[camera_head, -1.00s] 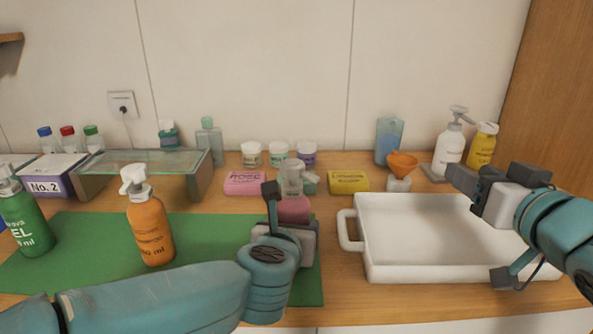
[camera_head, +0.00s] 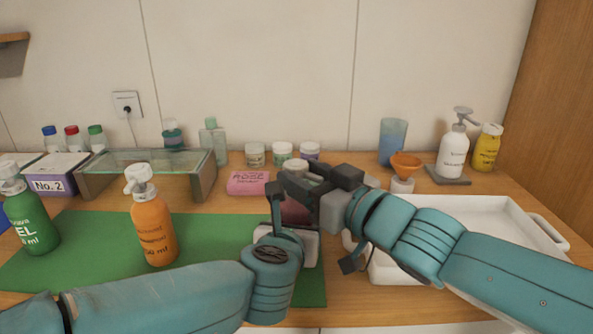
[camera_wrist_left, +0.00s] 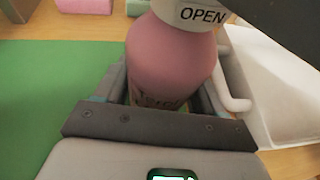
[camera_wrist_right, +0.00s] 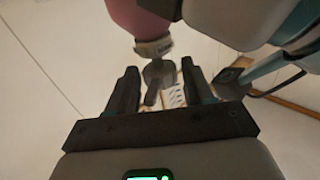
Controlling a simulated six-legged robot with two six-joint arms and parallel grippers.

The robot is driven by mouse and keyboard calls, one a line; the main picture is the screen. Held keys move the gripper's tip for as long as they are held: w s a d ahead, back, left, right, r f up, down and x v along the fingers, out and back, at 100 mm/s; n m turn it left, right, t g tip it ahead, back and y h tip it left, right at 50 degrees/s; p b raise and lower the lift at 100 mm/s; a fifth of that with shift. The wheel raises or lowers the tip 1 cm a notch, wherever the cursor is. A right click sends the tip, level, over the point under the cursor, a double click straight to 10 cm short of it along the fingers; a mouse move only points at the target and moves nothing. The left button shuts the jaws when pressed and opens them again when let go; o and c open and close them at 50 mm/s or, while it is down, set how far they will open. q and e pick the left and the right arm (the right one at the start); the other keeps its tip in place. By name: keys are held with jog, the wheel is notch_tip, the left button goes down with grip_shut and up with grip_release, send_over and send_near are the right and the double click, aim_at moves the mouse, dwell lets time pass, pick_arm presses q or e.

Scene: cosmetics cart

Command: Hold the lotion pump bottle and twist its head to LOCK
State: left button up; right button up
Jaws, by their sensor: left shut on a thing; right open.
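The pink lotion pump bottle (camera_head: 294,213) stands in front of me, mostly hidden by my grippers in the head view. My left gripper (camera_head: 286,232) is shut around its body. In the left wrist view the bottle (camera_wrist_left: 170,62) shows a white collar (camera_wrist_left: 200,15) marked "OPEN". My right gripper (camera_head: 292,181) is open over the bottle's top. In the right wrist view the bottle appears inverted, with its pump head (camera_wrist_right: 158,72) between the open fingers (camera_wrist_right: 161,86). I cannot tell whether they touch it.
An orange pump bottle (camera_head: 153,227) and a green one (camera_head: 30,222) stand at the left on the green mat (camera_head: 90,275). A white tray (camera_head: 548,232) lies under my right arm.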

jog(key=shift+x, duration=1.15)
jog(key=shift+c, duration=0.3)
jog(key=c, duration=0.6)
